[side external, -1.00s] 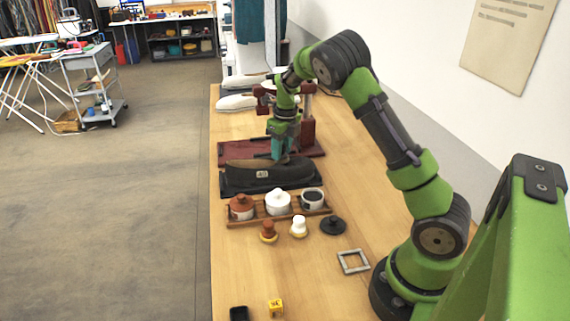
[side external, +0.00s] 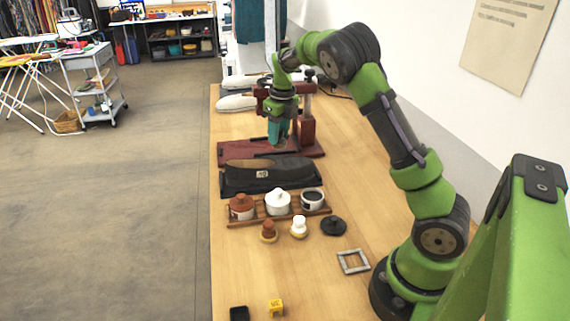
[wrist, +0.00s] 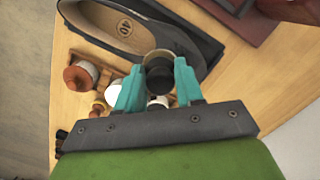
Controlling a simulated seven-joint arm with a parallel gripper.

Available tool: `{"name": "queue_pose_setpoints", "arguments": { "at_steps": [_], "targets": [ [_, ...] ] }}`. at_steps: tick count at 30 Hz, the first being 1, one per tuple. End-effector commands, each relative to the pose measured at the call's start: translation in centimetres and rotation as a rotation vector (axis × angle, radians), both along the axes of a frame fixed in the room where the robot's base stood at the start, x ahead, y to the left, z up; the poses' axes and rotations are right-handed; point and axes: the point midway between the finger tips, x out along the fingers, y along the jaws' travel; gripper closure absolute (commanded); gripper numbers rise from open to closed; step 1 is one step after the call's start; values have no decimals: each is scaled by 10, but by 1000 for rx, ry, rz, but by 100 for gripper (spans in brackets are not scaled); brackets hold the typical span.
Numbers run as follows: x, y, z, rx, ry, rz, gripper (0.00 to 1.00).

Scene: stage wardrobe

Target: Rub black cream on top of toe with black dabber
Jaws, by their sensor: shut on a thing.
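A dark shoe (side external: 270,166) with a "40" label lies on a black stand (side external: 240,188) on the table. Part of it also shows in the wrist view (wrist: 125,27), at the top. My gripper (side external: 279,142) hangs above the table just behind the shoe, apart from it. In the wrist view its teal fingers are shut on the black dabber (wrist: 160,83), which has a dark knob and a tan round end. An open jar of black cream (side external: 312,197) stands at the right of a wooden rack (side external: 258,217). Its black lid (side external: 333,226) lies on the table beside it.
A brown-lidded jar (side external: 241,206) and a white-lidded jar (side external: 278,203) share the rack. A brown dabber (side external: 268,233) and a white dabber (side external: 298,228) stand in front. A dark red stand (side external: 307,135) is behind the shoe. A grey square frame (side external: 353,262) lies at front right.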

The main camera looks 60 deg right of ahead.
Motion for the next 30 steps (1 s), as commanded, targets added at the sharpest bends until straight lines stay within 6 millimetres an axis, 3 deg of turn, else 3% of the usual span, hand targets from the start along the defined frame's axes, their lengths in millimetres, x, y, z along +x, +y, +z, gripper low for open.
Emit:
{"name": "queue_pose_setpoints", "arguments": {
  "at_steps": [13,24,30],
  "targets": [
    [0,0,6,0,-2,-1,88],
    [0,0,34,-1,-2,0,88],
    [0,0,34,0,-1,-1,88]
  ]
}}
